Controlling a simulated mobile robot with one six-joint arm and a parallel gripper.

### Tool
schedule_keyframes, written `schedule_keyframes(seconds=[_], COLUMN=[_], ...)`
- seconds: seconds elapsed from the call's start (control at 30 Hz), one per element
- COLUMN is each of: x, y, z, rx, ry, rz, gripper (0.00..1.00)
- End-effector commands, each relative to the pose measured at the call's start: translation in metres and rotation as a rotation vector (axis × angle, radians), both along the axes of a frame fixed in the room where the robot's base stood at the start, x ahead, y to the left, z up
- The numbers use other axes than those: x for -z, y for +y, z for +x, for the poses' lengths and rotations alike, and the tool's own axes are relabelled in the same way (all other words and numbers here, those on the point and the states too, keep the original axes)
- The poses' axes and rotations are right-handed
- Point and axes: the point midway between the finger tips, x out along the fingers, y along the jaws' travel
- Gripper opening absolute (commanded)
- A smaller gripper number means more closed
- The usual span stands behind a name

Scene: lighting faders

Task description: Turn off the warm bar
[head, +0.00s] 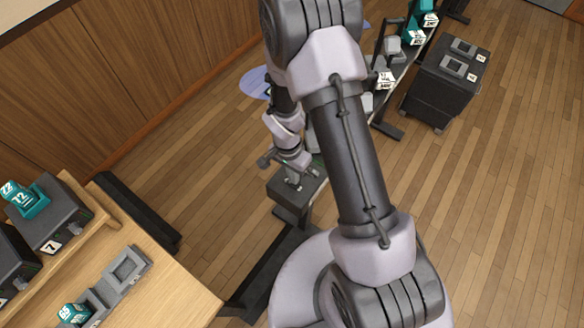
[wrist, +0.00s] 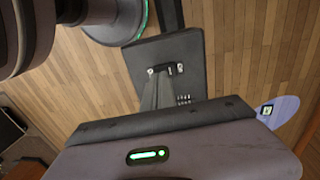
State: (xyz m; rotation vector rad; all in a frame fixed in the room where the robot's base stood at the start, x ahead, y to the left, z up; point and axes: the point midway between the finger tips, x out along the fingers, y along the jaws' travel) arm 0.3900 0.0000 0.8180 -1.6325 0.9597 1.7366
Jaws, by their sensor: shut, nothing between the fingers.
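My gripper (head: 293,180) points down over a dark grey box (head: 311,189) in the middle of the head view, partly behind my upper arm. In the wrist view my gripper (wrist: 161,72) shows as a narrow grey shape with its fingers together, above the dark top of the box (wrist: 190,53). Small light marks lie at the fingertips, and small white marks (wrist: 183,99) show on the box beside the fingers. I cannot tell whether the fingers touch the box. No warm bar or lit lamp is clearly identifiable, and any fader is too small or hidden to make out.
A wooden desk (head: 180,292) with grey trays and teal numbered blocks is at lower left. A rack with teal items (head: 414,38) and a dark cabinet (head: 447,82) stand at upper right. A bluish disc (head: 254,82) lies behind my arm. The right floor is clear.

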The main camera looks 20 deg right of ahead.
Motion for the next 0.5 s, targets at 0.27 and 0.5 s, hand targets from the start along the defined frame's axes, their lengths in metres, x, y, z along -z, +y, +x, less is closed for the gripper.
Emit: schedule_keyframes(seconds=[0.27,0.5], x=[0.0183,0.0178], y=[-0.0015,-0.0016], z=[-0.0018,-0.0018], rx=[0.000,0.000], ry=[0.000,0.000], rz=[0.000,0.000], gripper=[0.00,0.00])
